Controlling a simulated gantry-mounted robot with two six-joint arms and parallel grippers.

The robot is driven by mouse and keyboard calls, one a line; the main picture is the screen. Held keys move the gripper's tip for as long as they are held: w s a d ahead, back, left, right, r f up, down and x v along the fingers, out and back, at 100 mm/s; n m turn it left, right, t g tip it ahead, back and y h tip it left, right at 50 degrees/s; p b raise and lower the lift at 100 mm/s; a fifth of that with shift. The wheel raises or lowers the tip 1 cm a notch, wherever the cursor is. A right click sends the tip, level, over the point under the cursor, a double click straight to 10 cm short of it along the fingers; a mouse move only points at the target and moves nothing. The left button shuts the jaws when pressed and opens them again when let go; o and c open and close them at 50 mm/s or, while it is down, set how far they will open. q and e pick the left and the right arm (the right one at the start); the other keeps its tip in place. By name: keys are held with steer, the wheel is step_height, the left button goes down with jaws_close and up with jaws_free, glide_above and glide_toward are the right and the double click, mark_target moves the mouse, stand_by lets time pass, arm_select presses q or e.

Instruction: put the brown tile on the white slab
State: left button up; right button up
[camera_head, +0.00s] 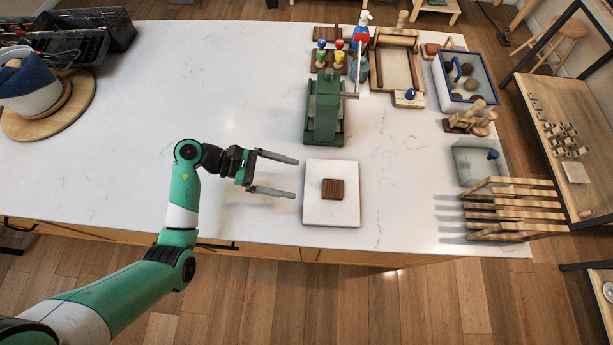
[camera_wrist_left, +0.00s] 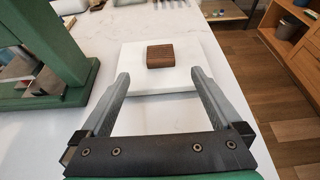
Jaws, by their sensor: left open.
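The brown tile (camera_head: 333,189) lies on the white slab (camera_head: 318,213), near its middle, in the head view. The tile is small, square and ridged. In the left wrist view the brown tile (camera_wrist_left: 160,56) sits on the white slab (camera_wrist_left: 136,84) beyond the fingertips. My left gripper (camera_head: 298,178) is open and empty, its fingers pointing right at the slab's left edge. It also shows in the left wrist view (camera_wrist_left: 160,80), its fingers apart from the tile. My right gripper is not in view.
A green press (camera_head: 324,112) stands just behind the slab. A wooden rack (camera_head: 510,208) and a blue-rimmed basin (camera_head: 466,82) are at the right. A pot on a round wooden board (camera_head: 62,118) and black trays (camera_head: 100,28) are at the left. The counter's left-middle is clear.

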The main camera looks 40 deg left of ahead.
arm_select(q)
steer(key=shift+s+a+r, duration=0.2)
steer(key=shift+s+a, duration=0.05)
steer(key=shift+a, duration=0.05)
